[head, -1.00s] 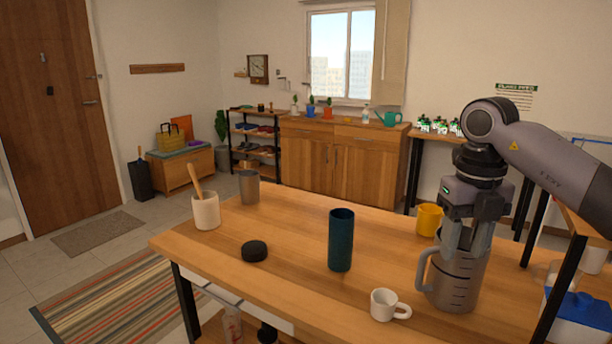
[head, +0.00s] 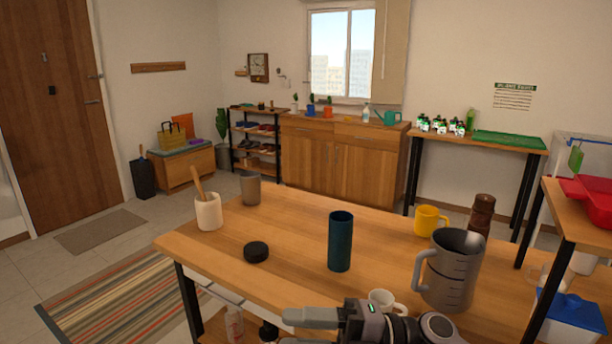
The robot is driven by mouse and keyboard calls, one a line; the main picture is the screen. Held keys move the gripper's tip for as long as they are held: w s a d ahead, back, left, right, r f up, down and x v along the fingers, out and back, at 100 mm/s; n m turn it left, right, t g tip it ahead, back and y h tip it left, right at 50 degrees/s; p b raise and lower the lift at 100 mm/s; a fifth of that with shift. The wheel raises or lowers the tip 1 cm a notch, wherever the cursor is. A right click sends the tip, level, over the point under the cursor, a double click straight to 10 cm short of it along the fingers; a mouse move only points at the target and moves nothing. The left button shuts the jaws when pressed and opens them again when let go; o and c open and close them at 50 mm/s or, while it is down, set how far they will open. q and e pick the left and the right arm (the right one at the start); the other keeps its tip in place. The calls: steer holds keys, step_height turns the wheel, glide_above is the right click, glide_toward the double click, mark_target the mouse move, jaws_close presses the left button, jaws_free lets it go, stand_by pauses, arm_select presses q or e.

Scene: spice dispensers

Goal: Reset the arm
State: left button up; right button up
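My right gripper (head: 305,330) is low at the bottom of the head view, in front of the table, with its fingers pointing left. Two fingers show with a gap between them, and nothing is seen in it; the lower finger is partly cut off by the frame edge. The grey metal pitcher (head: 452,270) stands upright on the wooden table (head: 290,235), apart from the gripper. My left gripper is not in view.
A white mug (head: 380,299) stands just behind my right wrist, partly hidden. A teal cylinder (head: 340,241), a black puck (head: 256,252), a yellow mug (head: 427,220) and a brown mill (head: 481,212) are on the table. A utensil crock (head: 208,213) stands at left.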

steer(key=d+f+m+t+h+p, duration=0.1)
steer(key=d+f+m+t+h, duration=0.45)
steer(key=m+t, duration=0.5)
steer(key=d+f+m+t+h+p, duration=0.1)
steer(key=d+f+m+t+h, duration=0.5)
steer(key=m, duration=0.8)
steer(key=s+d+f+m+g+h, duration=0.2)
steer(key=s+d+f+m, duration=0.1)
steer(key=s+f, duration=0.4)
steer(key=s+d+f+m+g+h+p, duration=0.1)
steer(key=s+d+f+m+g+h, duration=0.2)
steer(key=s+d+f, duration=0.3)
steer(key=shift+s+d+f+m+g+h, duration=0.2)
steer(key=shift+s+f+m+g+h, duration=0.15)
steer(key=shift+s+f+m, duration=0.45)
